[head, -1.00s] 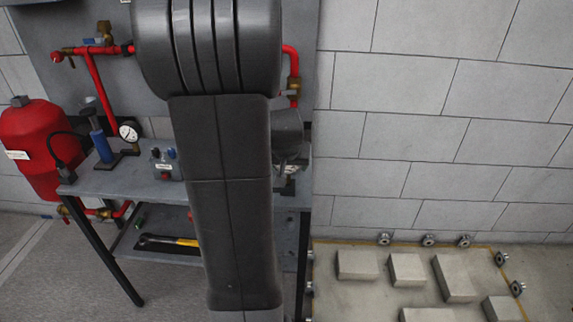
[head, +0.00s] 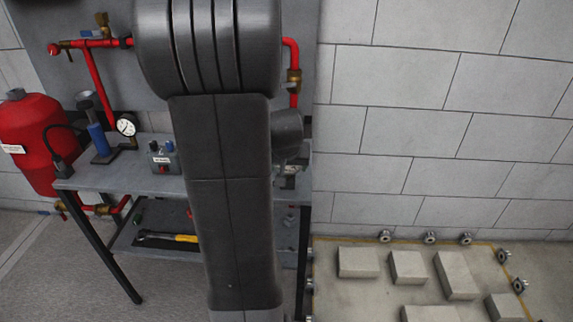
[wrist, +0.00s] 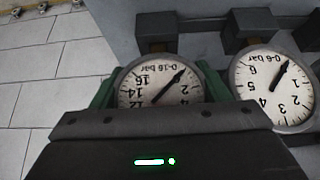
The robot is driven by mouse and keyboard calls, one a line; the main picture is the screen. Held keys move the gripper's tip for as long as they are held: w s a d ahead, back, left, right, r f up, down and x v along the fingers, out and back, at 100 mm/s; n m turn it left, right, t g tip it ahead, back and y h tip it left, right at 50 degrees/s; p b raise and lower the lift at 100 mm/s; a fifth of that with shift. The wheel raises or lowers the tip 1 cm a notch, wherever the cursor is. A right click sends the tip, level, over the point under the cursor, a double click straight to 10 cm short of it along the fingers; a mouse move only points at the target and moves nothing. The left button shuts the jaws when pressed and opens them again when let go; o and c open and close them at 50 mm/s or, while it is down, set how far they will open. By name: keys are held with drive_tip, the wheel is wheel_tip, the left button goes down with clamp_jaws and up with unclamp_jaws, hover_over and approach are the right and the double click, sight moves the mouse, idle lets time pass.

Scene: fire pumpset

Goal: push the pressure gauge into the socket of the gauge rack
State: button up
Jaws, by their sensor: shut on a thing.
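In the wrist view, my gripper (wrist: 158,88) has its green fingers on either side of a round pressure gauge (wrist: 160,88) with a white dial marked 0-16 bar, shown upside down. The gauge's lower part is hidden behind my gripper body. A dark block of the gauge rack (wrist: 156,32) is just above this gauge in the picture. I cannot tell whether the gauge's stem is in a socket. A second gauge (wrist: 272,88), marked 0-6 bar, is at the right below another dark block (wrist: 247,30). In the head view my arm hides the gripper and the held gauge.
In the head view, the grey bench (head: 100,179) carries a blue hand pump (head: 98,138) with a gauge (head: 126,126) and a small grey box (head: 162,158). A red tank (head: 30,140) stands at the left. Concrete blocks (head: 358,262) lie on the floor at right.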

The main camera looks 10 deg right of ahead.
drive_tip(key=shift+f, duration=0.15)
drive_tip(key=o, duration=1.8)
